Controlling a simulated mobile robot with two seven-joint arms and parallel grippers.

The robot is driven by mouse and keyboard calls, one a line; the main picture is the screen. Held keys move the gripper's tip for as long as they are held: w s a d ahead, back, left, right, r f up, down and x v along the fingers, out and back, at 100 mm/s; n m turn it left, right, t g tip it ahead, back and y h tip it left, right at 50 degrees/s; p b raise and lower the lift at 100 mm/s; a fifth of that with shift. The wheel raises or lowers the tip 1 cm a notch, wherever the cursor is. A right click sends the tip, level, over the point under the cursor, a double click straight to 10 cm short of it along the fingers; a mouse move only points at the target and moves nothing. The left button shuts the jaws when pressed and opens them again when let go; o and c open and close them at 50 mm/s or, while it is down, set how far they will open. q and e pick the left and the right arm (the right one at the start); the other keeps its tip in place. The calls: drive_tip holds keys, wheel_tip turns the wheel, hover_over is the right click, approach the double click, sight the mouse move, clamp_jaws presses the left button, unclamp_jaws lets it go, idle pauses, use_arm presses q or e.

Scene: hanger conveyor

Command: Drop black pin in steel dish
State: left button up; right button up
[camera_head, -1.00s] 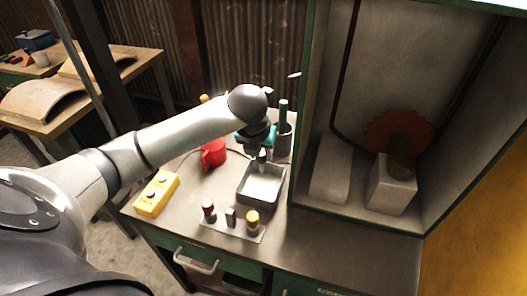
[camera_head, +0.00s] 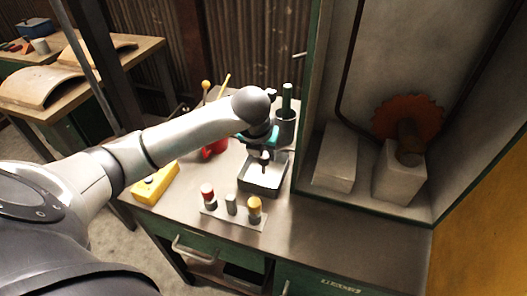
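The steel dish (camera_head: 279,186) is a square grey tray with a pale inside, on the workbench beside the green cabinet. My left gripper (camera_head: 264,165) points down over the dish, low above its inside or within its rim; I cannot tell which. The fingertips are small and dark, and whether they are open or shut does not show. I cannot make out a black pin in or near them. Part of the dish's back edge is hidden behind the gripper. My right gripper is not in view.
A small rack with red (camera_head: 208,192), grey (camera_head: 231,204) and yellow-topped (camera_head: 254,206) pegs stands in front of the dish. A yellow button box (camera_head: 156,184), a red object (camera_head: 215,149) and a dark cup (camera_head: 285,128) are nearby. The bench's front right is clear.

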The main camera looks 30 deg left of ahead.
use_arm(q)
drive_tip(key=o, duration=0.4)
drive_tip(key=shift+o, duration=0.2)
drive_tip(key=p+v, duration=0.2)
drive_tip(key=v, duration=1.3)
drive_tip(key=shift+s+p, duration=0.15)
drive_tip(key=shift+p, duration=0.25)
drive_tip(key=shift+d, duration=0.1)
